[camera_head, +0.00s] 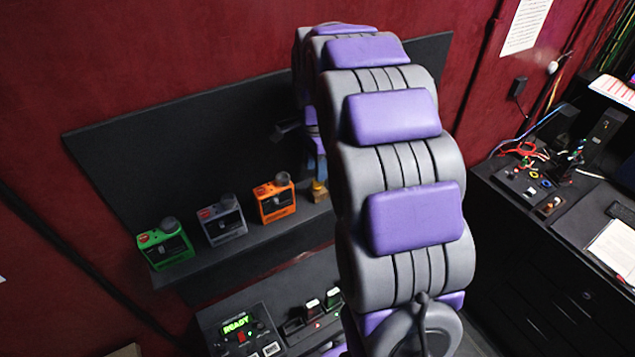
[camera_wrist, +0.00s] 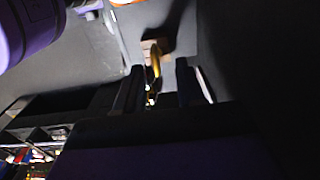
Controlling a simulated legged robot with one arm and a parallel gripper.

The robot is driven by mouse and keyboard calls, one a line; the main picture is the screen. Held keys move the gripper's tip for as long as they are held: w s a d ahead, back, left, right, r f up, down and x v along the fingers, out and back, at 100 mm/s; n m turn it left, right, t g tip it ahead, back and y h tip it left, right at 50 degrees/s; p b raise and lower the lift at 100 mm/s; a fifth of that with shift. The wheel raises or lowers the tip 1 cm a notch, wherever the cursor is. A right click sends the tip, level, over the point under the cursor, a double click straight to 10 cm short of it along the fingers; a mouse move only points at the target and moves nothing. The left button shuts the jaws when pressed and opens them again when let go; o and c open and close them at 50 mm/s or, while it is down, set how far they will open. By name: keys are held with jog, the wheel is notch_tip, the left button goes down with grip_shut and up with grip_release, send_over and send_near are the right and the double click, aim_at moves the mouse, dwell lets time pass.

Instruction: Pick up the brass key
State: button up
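The brass key (camera_wrist: 155,62) shows in the wrist view as a thin golden upright shape at a small tan block (camera_wrist: 150,46). My gripper (camera_wrist: 160,70) is open, with one dark finger on each side of the key and visible gaps beside it. I cannot tell how deep the key sits between the fingers. In the head view, a small yellow-tan piece (camera_head: 319,190) stands at the right part of the shelf, just below my gripper (camera_head: 316,165). My arm hides much of that area, and the key itself is not clear there.
The black wall shelf (camera_head: 240,238) also holds green (camera_head: 165,246), grey (camera_head: 222,222) and orange (camera_head: 275,200) boxes to the left. A console with a READY display (camera_head: 238,324) is below. A dark bench (camera_head: 530,205) with tools and papers is at right.

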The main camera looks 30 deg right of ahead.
aim_at(318, 186)
jog(key=f, duration=0.4)
jog(key=shift+s+d+f+p, duration=0.1)
jog(key=shift+s+p, duration=0.15)
jog(key=shift+p, duration=0.15)
jog(key=shift+c, duration=0.4)
grip_shut()
